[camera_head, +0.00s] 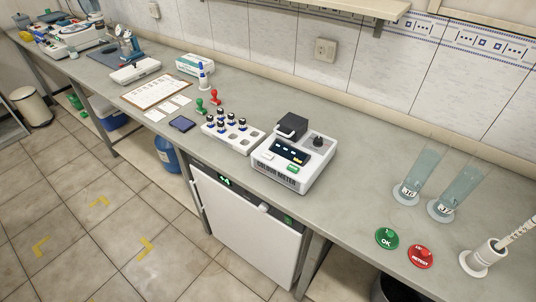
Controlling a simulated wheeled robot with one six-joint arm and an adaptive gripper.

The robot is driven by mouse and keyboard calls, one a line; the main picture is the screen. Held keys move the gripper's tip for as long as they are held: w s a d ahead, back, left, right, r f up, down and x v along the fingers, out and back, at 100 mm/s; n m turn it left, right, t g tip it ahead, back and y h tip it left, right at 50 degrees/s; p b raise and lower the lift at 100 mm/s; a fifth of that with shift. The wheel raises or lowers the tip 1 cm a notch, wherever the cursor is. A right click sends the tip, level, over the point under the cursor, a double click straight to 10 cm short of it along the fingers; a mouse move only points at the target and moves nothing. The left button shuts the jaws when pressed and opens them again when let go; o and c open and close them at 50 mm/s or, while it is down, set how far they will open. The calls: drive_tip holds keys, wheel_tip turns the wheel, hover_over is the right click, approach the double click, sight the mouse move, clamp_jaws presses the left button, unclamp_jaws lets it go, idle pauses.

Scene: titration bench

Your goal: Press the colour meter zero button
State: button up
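The colour meter (293,155) is a white box with "COLOUR METER" on its front, standing on the grey bench near the middle of the view. It has a black raised lid (291,124) at the back left, a dark knob (318,142) at the right, and a dark display panel with small coloured marks. A green button (293,169) is on its lower front face. A paler key lies left of it. Their labels are too small to read, so I cannot tell which is the zero button. My gripper is not in view.
A white rack (233,136) of dark-capped vials stands just left of the meter. Green (387,238) and red (420,256) discs, two glass cylinders (420,170) and a white holder (483,258) stand to the right. Bare bench (350,195) lies between. A white cabinet (245,225) is below.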

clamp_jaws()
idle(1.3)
